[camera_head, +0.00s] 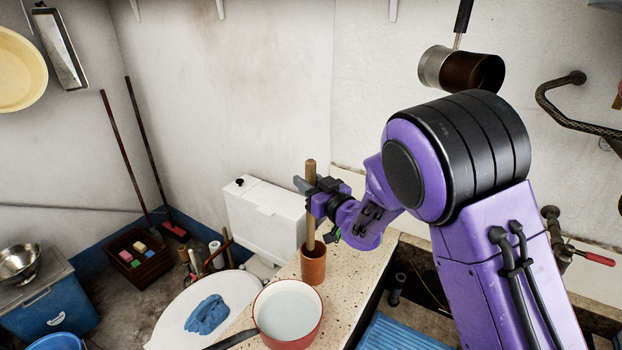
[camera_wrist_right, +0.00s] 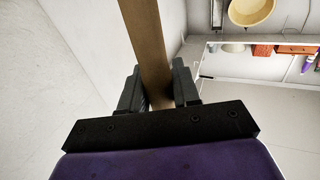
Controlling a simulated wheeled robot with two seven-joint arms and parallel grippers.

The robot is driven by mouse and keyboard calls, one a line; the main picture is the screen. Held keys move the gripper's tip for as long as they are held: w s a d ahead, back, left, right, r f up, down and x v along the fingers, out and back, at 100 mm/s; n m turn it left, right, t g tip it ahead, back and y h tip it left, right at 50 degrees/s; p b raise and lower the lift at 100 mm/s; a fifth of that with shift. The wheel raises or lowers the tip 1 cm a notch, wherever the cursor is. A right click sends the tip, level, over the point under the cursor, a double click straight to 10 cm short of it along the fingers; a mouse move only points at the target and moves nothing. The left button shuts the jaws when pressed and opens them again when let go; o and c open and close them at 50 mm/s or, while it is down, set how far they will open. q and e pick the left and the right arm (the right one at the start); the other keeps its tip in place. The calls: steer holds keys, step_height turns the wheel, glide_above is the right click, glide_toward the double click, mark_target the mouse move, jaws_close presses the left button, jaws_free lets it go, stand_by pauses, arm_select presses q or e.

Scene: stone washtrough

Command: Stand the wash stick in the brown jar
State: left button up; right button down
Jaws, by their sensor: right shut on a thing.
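The wash stick (camera_head: 311,228) is a plain wooden rod, held upright. My right gripper (camera_head: 312,188) is shut on its upper part. The right wrist view also shows the stick (camera_wrist_right: 148,40) between the two dark fingers of the right gripper (camera_wrist_right: 158,88). The brown jar (camera_head: 313,268) stands upright on the speckled stone ledge, directly below the gripper. The stick's lower end meets the jar's mouth and appears to be inside it; its bottom tip is hidden. My left gripper is in neither view.
A red-rimmed white pan (camera_head: 288,314) stands close in front of the jar on the stone ledge (camera_head: 345,282). A white basin with a blue cloth (camera_head: 208,314) is to the left. A white cistern (camera_head: 264,218) stands behind it. A metal pot (camera_head: 460,69) hangs on the wall.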

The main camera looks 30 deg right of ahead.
steer(key=f+b, duration=0.1)
steer(key=f, duration=0.1)
steer(key=f+b, duration=0.2)
steer(key=d+f+b, duration=0.1)
steer(key=shift+s+d+f, duration=0.1)
steer(key=shift+s+f, duration=0.2)
steer(key=shift+f, duration=0.1)
steer(key=c, duration=0.9)
jaws_free()
steer(key=shift+a+r, duration=0.15)
steer(key=shift+a, duration=0.15)
steer(key=shift+o, duration=0.8)
steer(key=shift+s+a, duration=0.1)
steer(key=shift+a, duration=0.1)
arm_select(q)
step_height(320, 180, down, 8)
steer(key=b, duration=0.3)
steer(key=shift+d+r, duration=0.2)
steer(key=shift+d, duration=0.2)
arm_select(e)
steer(key=s+d, duration=0.1)
steer(key=s, duration=0.9)
steer(key=shift+d, duration=0.4)
steer(key=shift+s, duration=0.1)
